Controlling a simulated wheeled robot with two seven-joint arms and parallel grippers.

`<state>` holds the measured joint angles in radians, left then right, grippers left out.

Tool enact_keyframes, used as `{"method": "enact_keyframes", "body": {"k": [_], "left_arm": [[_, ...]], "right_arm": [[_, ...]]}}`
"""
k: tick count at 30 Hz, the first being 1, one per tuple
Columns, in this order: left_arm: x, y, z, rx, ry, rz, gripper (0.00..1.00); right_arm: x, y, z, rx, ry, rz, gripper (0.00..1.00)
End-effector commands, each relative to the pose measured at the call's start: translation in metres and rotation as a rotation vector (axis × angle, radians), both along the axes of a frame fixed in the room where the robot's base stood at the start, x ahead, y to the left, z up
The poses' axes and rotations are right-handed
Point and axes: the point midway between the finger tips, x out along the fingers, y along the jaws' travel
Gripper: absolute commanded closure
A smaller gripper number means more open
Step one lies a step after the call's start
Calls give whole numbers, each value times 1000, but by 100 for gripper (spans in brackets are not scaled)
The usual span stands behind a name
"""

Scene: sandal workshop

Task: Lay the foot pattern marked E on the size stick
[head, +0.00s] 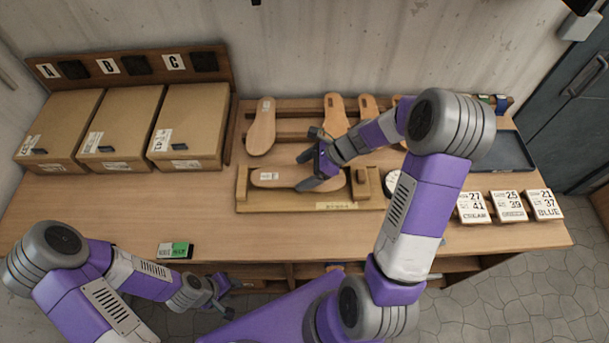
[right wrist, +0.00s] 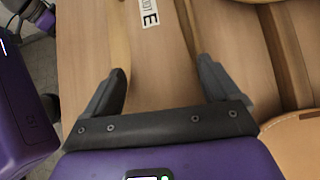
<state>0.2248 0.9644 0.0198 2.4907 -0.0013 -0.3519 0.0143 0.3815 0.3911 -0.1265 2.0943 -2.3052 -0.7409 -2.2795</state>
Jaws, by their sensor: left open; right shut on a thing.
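The foot pattern marked E (head: 270,178) is a tan sole shape with a white label, at the wooden size stick (head: 280,207) between its end blocks. In the right wrist view the pattern (right wrist: 160,65) shows its letter E at the top. My right gripper (head: 303,172) is shut on the pattern, its fingers (right wrist: 160,82) on either side of it. Whether the pattern rests on the stick or hangs just above it, I cannot tell. My left gripper (head: 217,298) is open and empty, low in front of the table.
More tan patterns lie on the rack behind, one (head: 262,128) at left and another (head: 335,115). Cardboard boxes (head: 190,120) stand at the back left. Size cards (head: 508,206) and a dark tray (head: 500,151) are at right. A green-and-white block (head: 176,250) lies near the front edge.

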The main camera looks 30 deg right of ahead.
Motion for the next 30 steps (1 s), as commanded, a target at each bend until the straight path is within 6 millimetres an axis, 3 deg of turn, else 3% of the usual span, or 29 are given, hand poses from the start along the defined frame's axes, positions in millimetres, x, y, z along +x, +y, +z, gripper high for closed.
{"method": "enact_keyframes", "body": {"k": [5,29,30], "left_arm": [[0,0,-5,0,0,0,57],[0,0,-18,0,0,0,57],[0,0,-18,0,0,0,57]], "right_arm": [[0,0,-22,1,3,-1,53],[-2,0,-39,-1,11,-2,53],[-2,0,-39,-2,12,-3,6]]}}
